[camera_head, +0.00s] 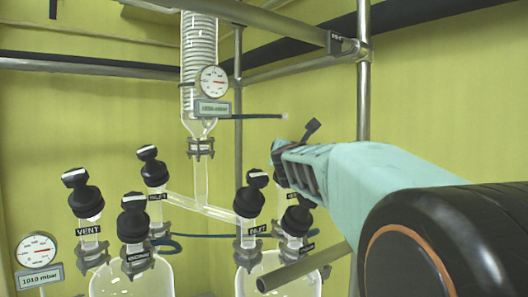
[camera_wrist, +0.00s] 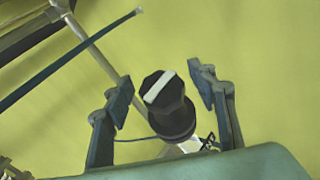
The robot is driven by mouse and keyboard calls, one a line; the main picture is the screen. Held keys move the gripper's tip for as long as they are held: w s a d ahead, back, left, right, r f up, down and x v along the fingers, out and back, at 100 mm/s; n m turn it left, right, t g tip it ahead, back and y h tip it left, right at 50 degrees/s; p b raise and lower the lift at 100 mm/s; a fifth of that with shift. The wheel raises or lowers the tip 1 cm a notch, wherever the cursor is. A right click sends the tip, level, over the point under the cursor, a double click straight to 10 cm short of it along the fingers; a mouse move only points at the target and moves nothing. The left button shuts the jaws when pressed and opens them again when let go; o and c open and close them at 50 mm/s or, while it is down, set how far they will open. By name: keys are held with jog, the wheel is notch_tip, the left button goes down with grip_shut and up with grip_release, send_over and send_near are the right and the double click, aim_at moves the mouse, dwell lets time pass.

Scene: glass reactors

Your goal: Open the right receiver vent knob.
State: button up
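My gripper (camera_head: 293,146) reaches in from the right in the head view and hides part of the right receiver's knobs. In the wrist view my gripper (camera_wrist: 163,92) is open, with one finger on each side of a black knob (camera_wrist: 172,120) with a white bar on top. A gap shows between the knob and each finger. In the head view a dark knob (camera_head: 281,178) shows partly behind my gripper, above the right glass receiver (camera_head: 262,284). I cannot read a vent label on it.
An INLET knob (camera_head: 249,200) and another black knob (camera_head: 297,219) stand close by on the right receiver. The left receiver (camera_head: 133,284) carries several knobs, including one marked VENT (camera_head: 86,201). A metal upright (camera_head: 363,90) and a slanted tube (camera_head: 299,270) are near my arm.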

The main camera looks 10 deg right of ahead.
jog(key=c, duration=1.1)
jog(key=shift+f+n+y+b, duration=0.15)
jog(key=shift+n+y+b, duration=0.2)
jog(key=shift+b, duration=0.8)
jog(key=n+t+y+b, duration=0.1)
jog(key=n+b, duration=0.1)
jog(key=b, duration=0.2)
jog(key=shift+d+f+y, duration=0.1)
jog(key=shift+f+y, duration=0.05)
jog(key=shift+y, duration=0.2)
jog(key=n+y+b, duration=0.4)
jog(key=b, duration=0.1)
jog(key=shift+t, duration=0.4)
jog(key=n+y, duration=0.2)
jog(key=shift+r+y+b, duration=0.3)
jog(key=shift+y, duration=0.1)
jog(key=shift+r+n+g+y+p, duration=0.25)
jog(key=shift+n+g+y+p, duration=0.25)
jog(key=shift+n+y, duration=0.7)
jog(key=n+y+p, duration=0.2)
jog(key=shift+r+n+g+p, duration=0.1)
jog(key=shift+n+g+p, duration=0.15)
jog(key=shift+g+p, duration=0.1)
jog(key=shift+n+g+y+p, duration=0.35)
jog(key=shift+n+y+p, duration=0.35)
jog(key=shift+p, duration=0.05)
